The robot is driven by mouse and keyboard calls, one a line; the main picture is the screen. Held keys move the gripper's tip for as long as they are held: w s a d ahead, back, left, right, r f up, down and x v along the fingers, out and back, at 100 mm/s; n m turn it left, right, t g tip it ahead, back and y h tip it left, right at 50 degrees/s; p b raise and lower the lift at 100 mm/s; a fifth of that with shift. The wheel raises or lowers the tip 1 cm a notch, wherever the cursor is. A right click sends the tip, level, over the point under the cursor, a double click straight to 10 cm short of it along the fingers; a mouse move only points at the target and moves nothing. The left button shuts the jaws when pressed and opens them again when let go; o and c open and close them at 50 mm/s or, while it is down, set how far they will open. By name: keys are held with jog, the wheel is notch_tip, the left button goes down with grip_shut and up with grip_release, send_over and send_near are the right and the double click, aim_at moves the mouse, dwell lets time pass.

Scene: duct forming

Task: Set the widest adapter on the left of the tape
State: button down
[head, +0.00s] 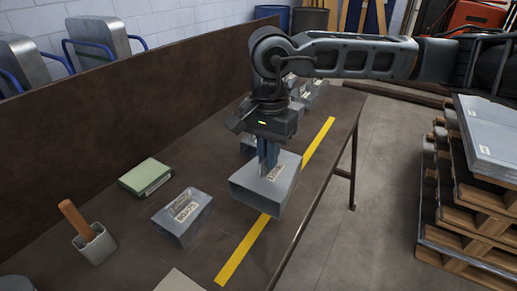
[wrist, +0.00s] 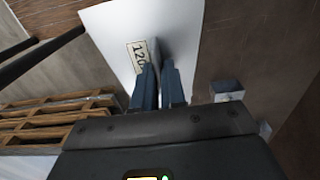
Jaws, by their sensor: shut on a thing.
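My gripper (head: 268,160) is shut on a grey sheet-metal adapter (head: 258,192) with a small label. The adapter is held over the yellow tape (head: 243,250) and hides part of it; I cannot tell its exact height above the table. In the wrist view my gripper (wrist: 160,78) pinches the adapter's pale metal (wrist: 187,35), beside a label that seems to start with "120". Another labelled grey adapter (head: 182,217) lies on the table left of the tape. More adapters (head: 248,144) stand behind my gripper, partly hidden.
A green-topped block (head: 146,176) and a grey cup with a wooden handle (head: 94,243) are at the left on the dark table (head: 150,245). A raised panel (head: 130,105) runs along the table's back. Stacked pallets (head: 470,215) stand at the right.

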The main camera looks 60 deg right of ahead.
notch_tip(320, 180, down, 7)
jog(key=shift+d+r+b, duration=0.1)
jog(key=shift+r+b, duration=0.05)
jog(key=shift+b, duration=0.85)
notch_tip(320, 180, down, 3)
jog(key=b, duration=0.4)
jog(key=shift+r, duration=0.2)
jog(key=c, duration=1.1)
grip_release()
jog(key=shift+r, duration=3.95)
